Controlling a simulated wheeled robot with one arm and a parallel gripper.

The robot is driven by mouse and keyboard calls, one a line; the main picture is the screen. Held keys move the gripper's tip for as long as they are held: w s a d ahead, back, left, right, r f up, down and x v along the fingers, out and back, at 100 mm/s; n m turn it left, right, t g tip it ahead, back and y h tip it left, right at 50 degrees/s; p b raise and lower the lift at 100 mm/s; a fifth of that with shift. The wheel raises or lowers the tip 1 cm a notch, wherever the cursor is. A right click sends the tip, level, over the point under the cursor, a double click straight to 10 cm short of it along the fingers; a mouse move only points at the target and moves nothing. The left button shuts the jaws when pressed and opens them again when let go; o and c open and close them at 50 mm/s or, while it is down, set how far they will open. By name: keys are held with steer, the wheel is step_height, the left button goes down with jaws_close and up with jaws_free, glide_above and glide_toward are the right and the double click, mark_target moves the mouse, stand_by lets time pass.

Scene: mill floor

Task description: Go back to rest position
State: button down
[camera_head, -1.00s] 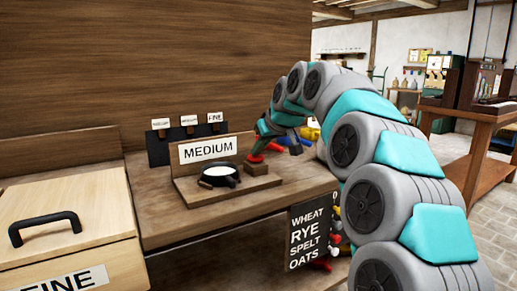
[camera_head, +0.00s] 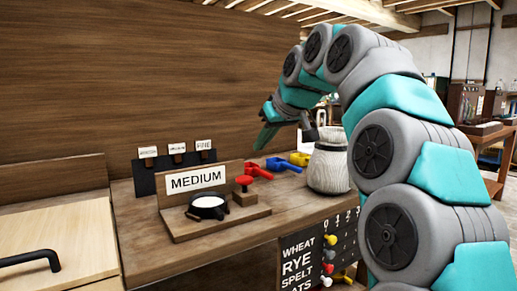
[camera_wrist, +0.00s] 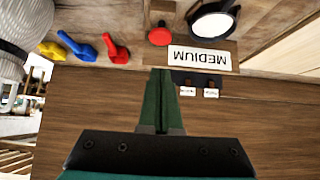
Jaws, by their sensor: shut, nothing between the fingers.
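My gripper (camera_head: 266,136) is raised above the workbench (camera_head: 140,235), in front of the wooden back wall. In the wrist view its two green fingers (camera_wrist: 161,75) lie together, shut and empty. It touches nothing that I can see. Below it, the MEDIUM sign (camera_head: 195,179) stands on a wooden stand with a black-rimmed dish (camera_head: 208,207) of white contents and a red knob (camera_head: 244,181). In the wrist view the MEDIUM sign (camera_wrist: 199,59) shows upside down near the fingertips.
A pegboard (camera_head: 318,250) listing grains hangs at the front. A wooden box (camera_head: 60,240) with a black handle stands left.

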steer(key=s+d+f+m+g+h, duration=0.1)
steer(key=s+d+f, duration=0.4)
steer(key=s+f, duration=0.8)
steer(key=s+d+f+m+g+h, duration=0.2)
steer(key=s+d+f+g, duration=0.3)
steer(key=s+f, duration=0.7)
steer(key=s+d+f+m+g+h, duration=0.2)
steer(key=s+d+f, duration=0.3)
steer(key=s+f, duration=0.8)
steer(key=s+m+g, duration=0.1)
steer(key=s, duration=0.4)
steer(key=shift+d+f+m, duration=0.25)
steer(key=shift+f+m, duration=0.05)
steer(key=shift+m, duration=0.1)
